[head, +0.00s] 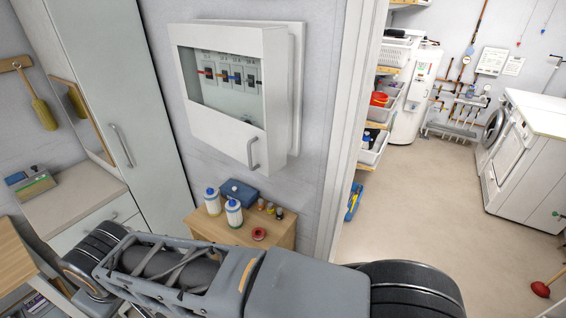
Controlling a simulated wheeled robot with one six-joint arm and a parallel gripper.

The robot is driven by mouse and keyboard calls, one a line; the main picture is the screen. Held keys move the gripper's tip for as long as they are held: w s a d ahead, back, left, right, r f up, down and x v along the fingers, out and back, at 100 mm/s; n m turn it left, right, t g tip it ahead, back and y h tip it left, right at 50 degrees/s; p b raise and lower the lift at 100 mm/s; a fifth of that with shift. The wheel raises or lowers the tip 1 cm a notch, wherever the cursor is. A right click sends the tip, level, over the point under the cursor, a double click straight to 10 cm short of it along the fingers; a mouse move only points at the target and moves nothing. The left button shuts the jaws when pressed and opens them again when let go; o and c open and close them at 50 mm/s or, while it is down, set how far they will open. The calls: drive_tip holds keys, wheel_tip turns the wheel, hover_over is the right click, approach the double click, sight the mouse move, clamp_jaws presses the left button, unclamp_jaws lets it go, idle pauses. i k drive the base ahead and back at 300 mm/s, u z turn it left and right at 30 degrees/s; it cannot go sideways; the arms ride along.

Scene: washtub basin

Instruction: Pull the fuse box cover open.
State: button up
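The white fuse box (277,90) is mounted on the grey wall at the upper middle of the head view. Its cover (215,127) has a clear window, and a row of breakers (228,75) with coloured switches shows through it. The cover appears shut, lying against the front of the box. A grey bar handle (254,153) stands at the cover's lower right corner. My arm stretches across the bottom of the view, below the fuse box and apart from it. My gripper is not in view.
Below the box, a small wooden cabinet (283,232) carries white bottles (234,212), a blue box (238,191) and small items. A tall pale cupboard (118,90) stands left.

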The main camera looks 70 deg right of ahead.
sight(264, 151)
drive_tip(key=z, duration=0.05)
drive_tip(key=k, duration=0.25)
drive_tip(key=u, duration=1.2)
drive_tip(key=i, duration=1.05)
drive_tip(key=z, duration=2.7)
